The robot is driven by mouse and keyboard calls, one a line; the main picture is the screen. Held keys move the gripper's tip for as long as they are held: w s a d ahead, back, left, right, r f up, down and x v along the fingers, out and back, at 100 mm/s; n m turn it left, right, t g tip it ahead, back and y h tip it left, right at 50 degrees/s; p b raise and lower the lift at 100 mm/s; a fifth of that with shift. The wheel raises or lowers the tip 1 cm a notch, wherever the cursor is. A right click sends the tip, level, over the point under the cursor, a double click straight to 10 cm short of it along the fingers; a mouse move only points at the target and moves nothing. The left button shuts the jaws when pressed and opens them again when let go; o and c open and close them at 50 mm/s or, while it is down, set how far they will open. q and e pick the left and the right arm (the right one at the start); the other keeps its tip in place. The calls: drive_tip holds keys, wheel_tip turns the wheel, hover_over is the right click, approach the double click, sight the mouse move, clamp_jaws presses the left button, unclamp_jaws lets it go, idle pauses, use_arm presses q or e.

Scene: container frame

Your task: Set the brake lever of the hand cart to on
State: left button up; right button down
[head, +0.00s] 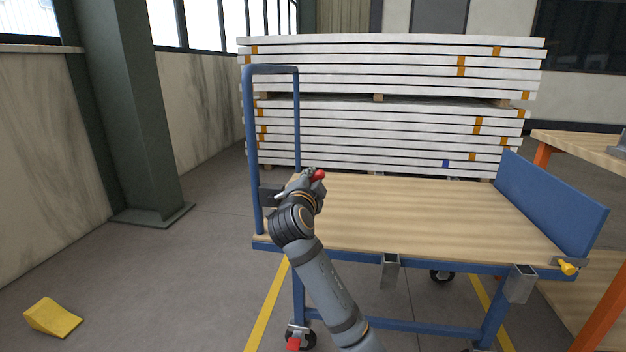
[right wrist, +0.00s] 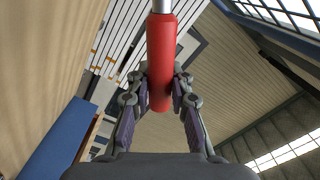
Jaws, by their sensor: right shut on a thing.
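The hand cart has a wooden deck (head: 420,215), a blue frame and a blue push handle (head: 252,150) at its left end. The brake lever shows a red grip (head: 319,174) by the handle's lower part, at the deck's left side. My right gripper (head: 308,178) is at this red grip. In the right wrist view the red grip (right wrist: 161,65) on a metal rod stands between the two fingers, and the gripper (right wrist: 160,100) is shut on it. The lever's base is mostly hidden behind my right arm. My left gripper is not in view.
Stacked white panels (head: 390,130) stand behind the cart. A blue end board (head: 552,205) and a yellow knob (head: 568,267) are at the cart's right end. A yellow wedge (head: 53,318) lies on the floor at left. A green column (head: 125,110) stands left; floor between is clear.

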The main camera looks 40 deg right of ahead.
drive_tip(key=c, duration=1.2)
unclamp_jaws()
drive_tip(key=shift+a, duration=0.1)
drive_tip(key=v, duration=0.7)
drive_tip(key=shift+s+a, duration=0.1)
drive_tip(key=shift+s, duration=0.15)
